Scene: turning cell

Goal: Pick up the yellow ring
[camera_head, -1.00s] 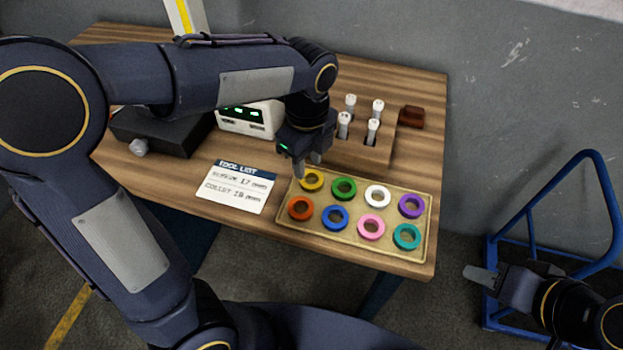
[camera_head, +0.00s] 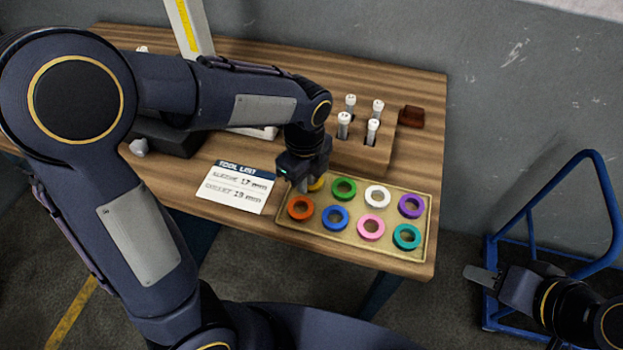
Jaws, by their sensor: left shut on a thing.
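The yellow ring (camera_head: 317,184) is at the back left corner of the tan tray (camera_head: 430,235), mostly hidden by my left gripper. My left gripper (camera_head: 304,187) points down over that corner and is shut on the yellow ring. I cannot tell whether the ring is lifted off the tray. My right gripper (camera_head: 481,275) is at the lower right, away from the table and empty; its finger gap does not show clearly.
The tray also holds orange (camera_head: 301,208), green (camera_head: 344,189), blue (camera_head: 335,218), white, pink, purple and teal rings. Behind it stands a wooden block (camera_head: 350,155) with several white-capped vials. A tool list card (camera_head: 235,187) lies to the left. A blue rail (camera_head: 607,200) stands at right.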

